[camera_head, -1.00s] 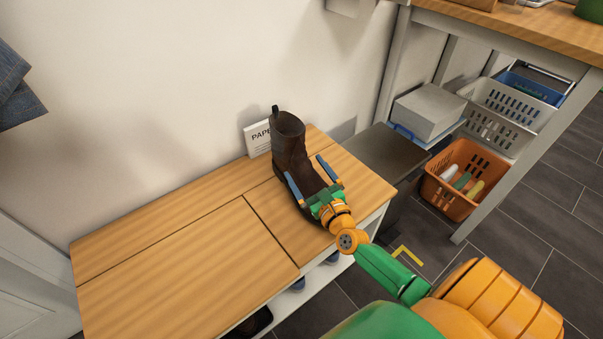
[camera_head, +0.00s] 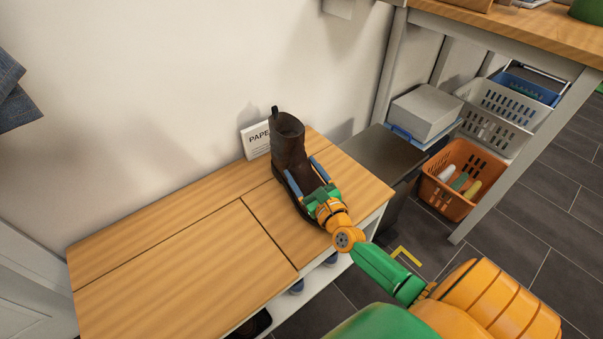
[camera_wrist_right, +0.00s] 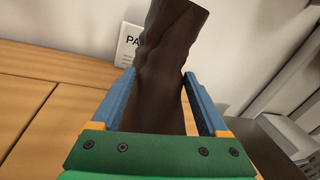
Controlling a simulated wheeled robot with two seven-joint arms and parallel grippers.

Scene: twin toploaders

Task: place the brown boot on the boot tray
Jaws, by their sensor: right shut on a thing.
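The brown boot (camera_head: 288,140) stands upright on the right end of the wooden bench top (camera_head: 190,270). My right gripper (camera_head: 306,178) is shut on the boot, with one blue finger on each side of its lower part. In the right wrist view the boot (camera_wrist_right: 165,75) rises between the two fingers of my right gripper (camera_wrist_right: 163,100). The boot's toe is partly hidden by the gripper. My left gripper is not in view. I cannot make out a boot tray in these frames.
A white sign reading "PAPE" (camera_head: 256,140) stands behind the boot against the wall. A dark box-like unit (camera_head: 385,158) is right of the bench, with a grey box (camera_head: 425,112) behind. An orange basket (camera_head: 452,195) sits under the table (camera_head: 500,40). The bench's left part is clear.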

